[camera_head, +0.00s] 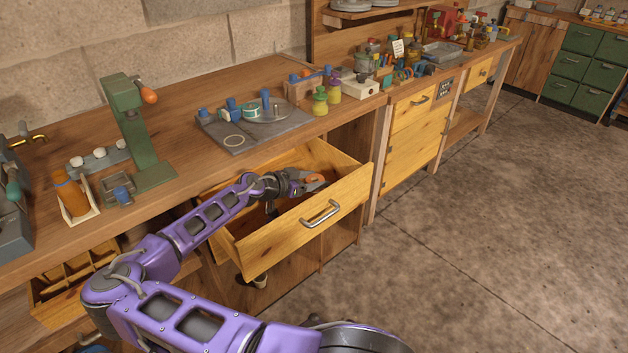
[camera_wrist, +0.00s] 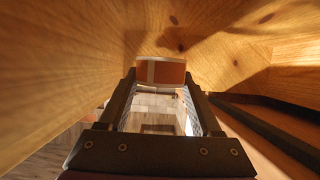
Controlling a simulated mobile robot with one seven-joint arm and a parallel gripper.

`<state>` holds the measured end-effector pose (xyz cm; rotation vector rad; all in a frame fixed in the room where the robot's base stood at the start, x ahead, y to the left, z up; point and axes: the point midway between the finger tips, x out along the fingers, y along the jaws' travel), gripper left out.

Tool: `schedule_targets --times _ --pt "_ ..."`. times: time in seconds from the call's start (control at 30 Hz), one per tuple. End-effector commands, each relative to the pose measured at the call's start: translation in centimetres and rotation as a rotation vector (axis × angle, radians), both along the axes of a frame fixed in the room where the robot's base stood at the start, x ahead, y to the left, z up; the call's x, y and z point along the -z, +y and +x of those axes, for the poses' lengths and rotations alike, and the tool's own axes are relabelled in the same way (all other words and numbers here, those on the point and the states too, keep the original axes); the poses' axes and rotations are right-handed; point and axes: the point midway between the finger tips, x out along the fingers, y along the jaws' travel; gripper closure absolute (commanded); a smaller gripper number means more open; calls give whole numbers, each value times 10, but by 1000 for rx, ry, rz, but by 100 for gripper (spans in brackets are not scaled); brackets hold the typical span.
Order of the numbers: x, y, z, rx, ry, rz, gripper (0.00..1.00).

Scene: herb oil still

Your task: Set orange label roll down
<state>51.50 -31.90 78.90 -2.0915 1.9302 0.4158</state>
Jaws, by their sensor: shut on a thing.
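The orange label roll (camera_head: 315,179) is at the end of my gripper (camera_head: 303,183), inside the open drawer (camera_head: 345,205) under the bench. In the wrist view, my gripper (camera_wrist: 160,82) is shut on the roll (camera_wrist: 172,73), which shows as an orange-brown face with a pale band between the fingertips. Drawer wood surrounds the fingers in that view. I cannot tell whether the roll touches the drawer's floor. My arm and the drawer front hide part of the drawer's inside.
The drawer's walls and front rise around my gripper. Above stands the workbench (camera_head: 190,115), with a green press (camera_head: 140,130), an orange bottle (camera_head: 71,195) and a grey board (camera_head: 235,140) with small items. The floor (camera_head: 470,220) at right is clear.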

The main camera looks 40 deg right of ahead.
Motion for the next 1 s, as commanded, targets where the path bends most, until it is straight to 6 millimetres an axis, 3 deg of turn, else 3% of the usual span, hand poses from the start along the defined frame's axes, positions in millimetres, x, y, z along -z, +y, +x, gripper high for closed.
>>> schedule_targets --times 0.83,0.87,1.0 --pt "11 0 0 0 -1 0 89" --pt "11 0 0 0 -1 0 31" --pt "11 0 0 0 0 0 6"
